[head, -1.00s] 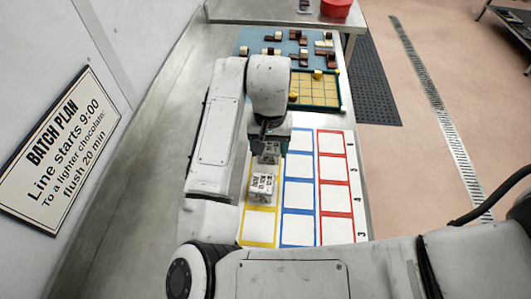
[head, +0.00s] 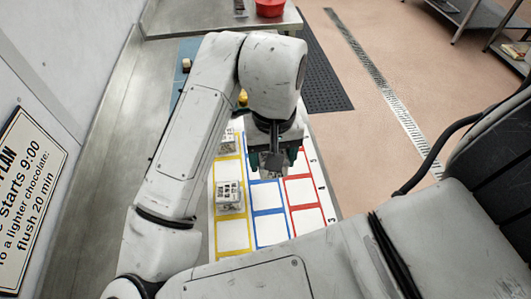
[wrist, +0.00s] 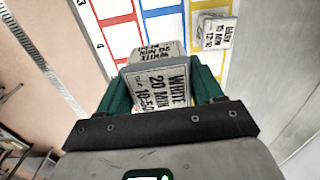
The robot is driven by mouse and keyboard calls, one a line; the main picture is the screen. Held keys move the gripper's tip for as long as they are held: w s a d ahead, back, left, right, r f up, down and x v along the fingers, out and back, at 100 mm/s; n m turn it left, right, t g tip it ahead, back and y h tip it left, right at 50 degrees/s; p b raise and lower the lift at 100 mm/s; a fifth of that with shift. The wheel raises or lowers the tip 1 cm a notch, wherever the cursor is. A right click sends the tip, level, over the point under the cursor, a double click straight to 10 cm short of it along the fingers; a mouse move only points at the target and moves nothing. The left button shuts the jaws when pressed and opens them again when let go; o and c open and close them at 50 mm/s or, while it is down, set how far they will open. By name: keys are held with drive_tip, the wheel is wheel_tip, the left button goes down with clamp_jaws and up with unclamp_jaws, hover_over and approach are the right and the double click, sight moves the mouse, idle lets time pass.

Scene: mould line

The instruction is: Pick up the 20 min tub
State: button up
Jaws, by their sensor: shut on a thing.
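The white tub (wrist: 160,88), lettered "WHITE 20 MIN" with a time below, sits between the green fingers of my gripper (wrist: 158,74) in the wrist view. My gripper is shut on it. In the head view my gripper (head: 272,162) hangs over the blue and red columns of the mat, and my arm hides most of the held tub. Whether the tub is clear of the mat is hard to tell.
Two other lettered tubs, a near one (head: 229,197) and a farther one (head: 229,146), stand in the yellow column. One tub (wrist: 212,32) shows in the wrist view. The mat (head: 268,231) has bare cells nearby. A red container (head: 270,8) stands beyond.

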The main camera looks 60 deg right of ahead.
wheel_tip(320, 180, up, 6)
drive_tip(key=p, duration=0.5)
